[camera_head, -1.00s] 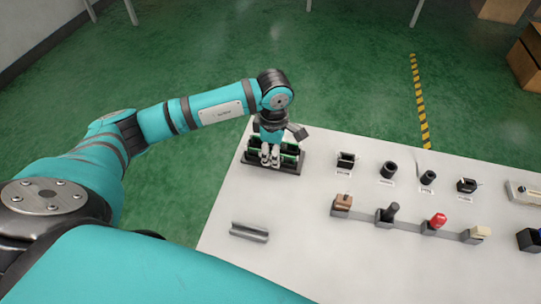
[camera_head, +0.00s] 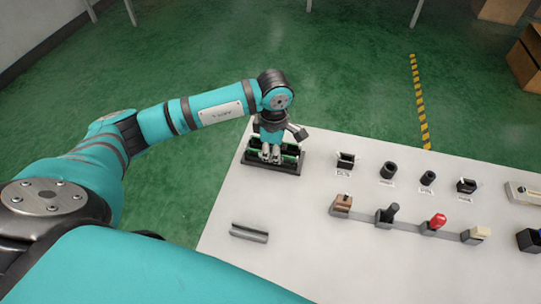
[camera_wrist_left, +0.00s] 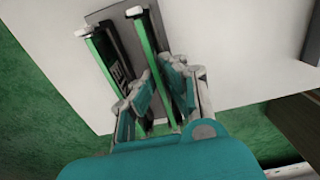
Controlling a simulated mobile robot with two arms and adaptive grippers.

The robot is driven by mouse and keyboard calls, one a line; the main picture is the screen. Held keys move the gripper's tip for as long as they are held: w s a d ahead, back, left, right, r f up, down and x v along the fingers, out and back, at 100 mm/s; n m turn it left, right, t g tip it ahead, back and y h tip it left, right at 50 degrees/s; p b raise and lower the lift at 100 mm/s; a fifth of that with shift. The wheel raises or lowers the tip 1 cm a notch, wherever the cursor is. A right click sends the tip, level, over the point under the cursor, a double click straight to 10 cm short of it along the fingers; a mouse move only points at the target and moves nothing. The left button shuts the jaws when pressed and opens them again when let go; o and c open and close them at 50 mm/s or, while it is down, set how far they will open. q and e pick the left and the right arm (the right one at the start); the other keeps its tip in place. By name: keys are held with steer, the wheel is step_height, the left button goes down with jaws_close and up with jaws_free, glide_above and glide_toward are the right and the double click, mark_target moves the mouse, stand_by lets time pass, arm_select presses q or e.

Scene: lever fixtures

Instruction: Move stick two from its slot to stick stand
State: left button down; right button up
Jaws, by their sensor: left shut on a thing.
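A dark holder (camera_head: 262,166) with green sticks stands at the far left end of the white table. My left gripper (camera_head: 271,152) is over it, pointing down, with its fingertips among the sticks. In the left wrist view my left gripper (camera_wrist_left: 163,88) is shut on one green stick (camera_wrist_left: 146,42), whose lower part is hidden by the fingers. A grey grooved block (camera_head: 249,232), possibly the stick stand, lies near the left table edge.
Several dark sockets, such as a square one (camera_head: 346,160) and a round one (camera_head: 388,171), stand right of the holder. A row of levers, including a red one (camera_head: 437,221), runs in front of them. The table between holder and grooved block is clear.

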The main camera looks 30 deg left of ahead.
arm_select(q)
steer(key=shift+r, duration=0.45)
stand_by(0.3)
steer(key=shift+r, duration=0.15)
stand_by(0.3)
steer(key=shift+r, duration=0.1)
steer(key=shift+r+p, duration=1.3)
steer(key=shift+r, duration=0.7)
steer(key=shift+r, duration=0.1)
steer(key=shift+r+p, duration=0.5)
steer(key=shift+r, duration=0.4)
